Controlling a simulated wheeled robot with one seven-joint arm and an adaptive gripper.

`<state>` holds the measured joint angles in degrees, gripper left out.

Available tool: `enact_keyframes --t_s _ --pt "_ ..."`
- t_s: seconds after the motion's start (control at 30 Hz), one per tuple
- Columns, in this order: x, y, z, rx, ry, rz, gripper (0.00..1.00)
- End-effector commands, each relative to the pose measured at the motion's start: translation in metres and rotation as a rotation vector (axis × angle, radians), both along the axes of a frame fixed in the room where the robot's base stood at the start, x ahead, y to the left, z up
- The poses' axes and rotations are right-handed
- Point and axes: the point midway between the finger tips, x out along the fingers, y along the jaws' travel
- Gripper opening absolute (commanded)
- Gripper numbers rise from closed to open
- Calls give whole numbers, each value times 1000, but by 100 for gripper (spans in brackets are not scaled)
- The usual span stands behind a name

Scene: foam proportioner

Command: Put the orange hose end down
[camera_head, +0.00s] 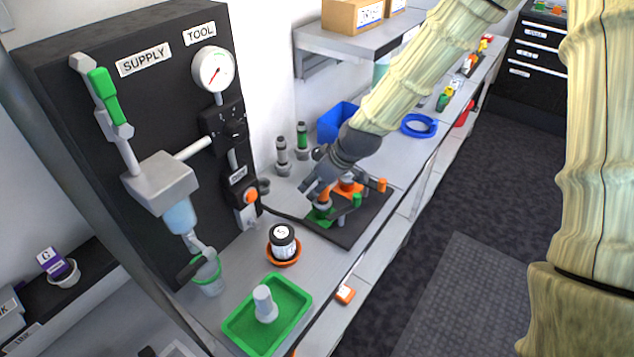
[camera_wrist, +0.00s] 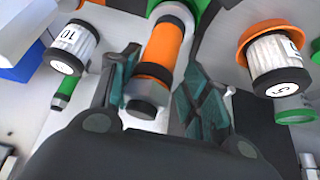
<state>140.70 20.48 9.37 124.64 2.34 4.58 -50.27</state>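The orange hose end (camera_wrist: 164,55), an orange cylinder with dark bands and a grey tip, is between my gripper's two fingers (camera_wrist: 158,75) in the wrist view. The fingers are spread, with a narrow gap at the left one; contact on the right is unclear. In the head view my gripper (camera_head: 317,187) is low over the black board, around the orange piece (camera_head: 324,198). That piece appears upright on a green base (camera_head: 320,216); its foot is partly hidden. An orange base (camera_head: 350,187) is just behind.
On the board (camera_head: 345,234) are small green and orange knobs. A white jar (camera_head: 283,240) in an orange dish and a green tray (camera_head: 246,338) stand nearer. The black SUPPLY/TOOL panel (camera_head: 130,100) is left. A blue bin (camera_head: 338,118) and blue ring (camera_head: 419,126) are behind.

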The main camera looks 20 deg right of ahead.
Motion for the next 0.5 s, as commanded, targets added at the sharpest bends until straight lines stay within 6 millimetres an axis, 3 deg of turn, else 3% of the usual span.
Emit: enact_keyframes --t_s 0.33,0.5 --pt "0 -1 4 0 -2 0 47" --pt "-5 -4 15 0 -3 1 47"
